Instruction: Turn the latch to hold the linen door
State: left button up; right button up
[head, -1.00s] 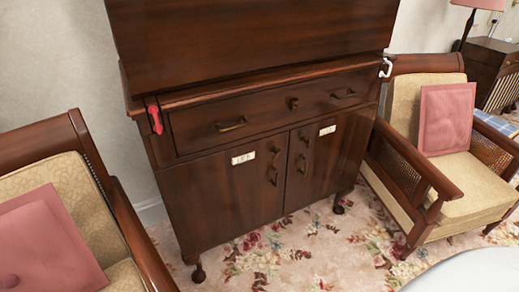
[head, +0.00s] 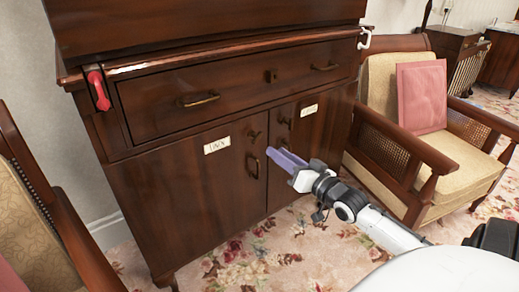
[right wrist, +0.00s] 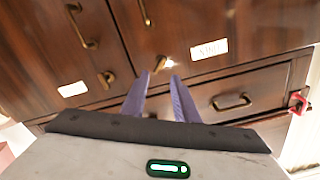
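The dark wooden cabinet has two lower doors. The left door (head: 195,180) carries a white label (head: 217,145), likely the linen one, though its lettering is too small to read surely. A small brass latch (head: 254,135) sits near that door's top inner edge, above its brass pull (head: 252,166). The right wrist view, turned upside down, shows the latch (right wrist: 165,63) just beyond my fingertips. My right gripper (head: 277,153) is open and empty in front of the doors; its two purple fingers (right wrist: 159,76) stand apart, without clear contact. Both doors look closed. My left gripper is not in view.
A wide drawer (head: 220,92) lies above the doors. A red hook-like piece (head: 98,90) hangs at the cabinet's left and a white one (head: 365,38) at its right. Armchairs (head: 450,160) flank the cabinet. Floral carpet (head: 235,255) lies in front.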

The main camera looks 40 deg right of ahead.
aim_at(258, 139)
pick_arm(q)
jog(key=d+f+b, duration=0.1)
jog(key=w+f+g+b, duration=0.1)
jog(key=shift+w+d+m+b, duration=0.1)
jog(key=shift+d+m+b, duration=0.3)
pick_arm(e)
jog(key=w, duration=0.6)
jog(key=w+d, duration=0.1)
jog(key=w, duration=0.3)
jog(key=shift+c, duration=0.4)
